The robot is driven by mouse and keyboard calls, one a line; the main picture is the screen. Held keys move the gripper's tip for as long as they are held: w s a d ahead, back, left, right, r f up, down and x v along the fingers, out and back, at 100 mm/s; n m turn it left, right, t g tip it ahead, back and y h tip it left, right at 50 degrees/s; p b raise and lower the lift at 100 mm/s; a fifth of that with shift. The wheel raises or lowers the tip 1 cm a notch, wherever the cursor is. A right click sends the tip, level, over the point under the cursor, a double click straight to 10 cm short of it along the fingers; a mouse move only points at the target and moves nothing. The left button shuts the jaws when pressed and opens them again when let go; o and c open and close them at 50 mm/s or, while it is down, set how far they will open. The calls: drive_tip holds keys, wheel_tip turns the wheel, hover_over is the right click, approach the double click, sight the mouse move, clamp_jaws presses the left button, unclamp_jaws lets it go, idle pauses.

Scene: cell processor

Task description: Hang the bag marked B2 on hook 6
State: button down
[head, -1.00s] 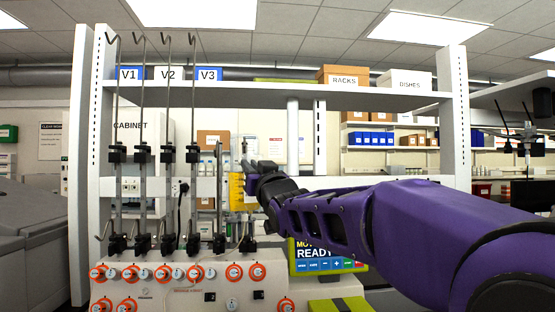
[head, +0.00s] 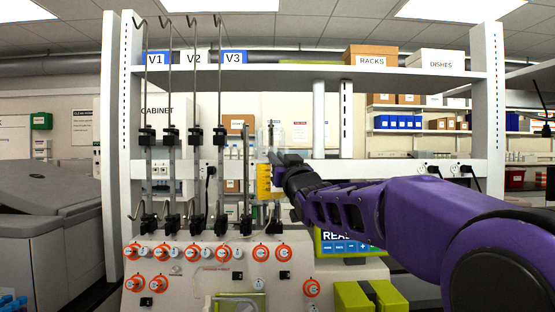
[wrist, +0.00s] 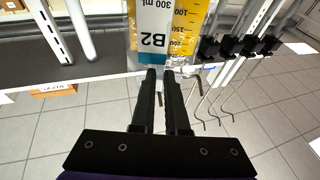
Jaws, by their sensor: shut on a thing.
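The bag marked B2 (wrist: 155,35) has a blue and white label, a volume scale and yellow contents. In the wrist view its label reads upside down. My gripper (wrist: 160,75) is shut on the bag's edge. In the head view the yellow bag (head: 264,182) hangs upright from my gripper (head: 277,160), in front of the shelf frame and right of the hook poles. Several tall poles with hooks at their tops (head: 166,22) and lower hooks (head: 180,215) stand at the left. No hook number is readable, so I cannot tell which is hook 6.
A white machine (head: 200,268) with orange-ringed knobs sits below the poles. A shelf (head: 290,74) with V1, V2 and V3 signs and boxes runs above. A grey machine (head: 50,225) stands at left.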

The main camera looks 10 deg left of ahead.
drive_tip(key=shift+f+b, duration=0.2)
drive_tip(key=shift+b, duration=0.2)
idle(0.3)
drive_tip(key=shift+c, duration=1.8)
unclamp_jaws()
drive_tip(key=shift+f, duration=0.1)
drive_tip(key=b+v, duration=0.5)
drive_tip(key=v, duration=0.2)
drive_tip(key=shift+d, duration=0.1)
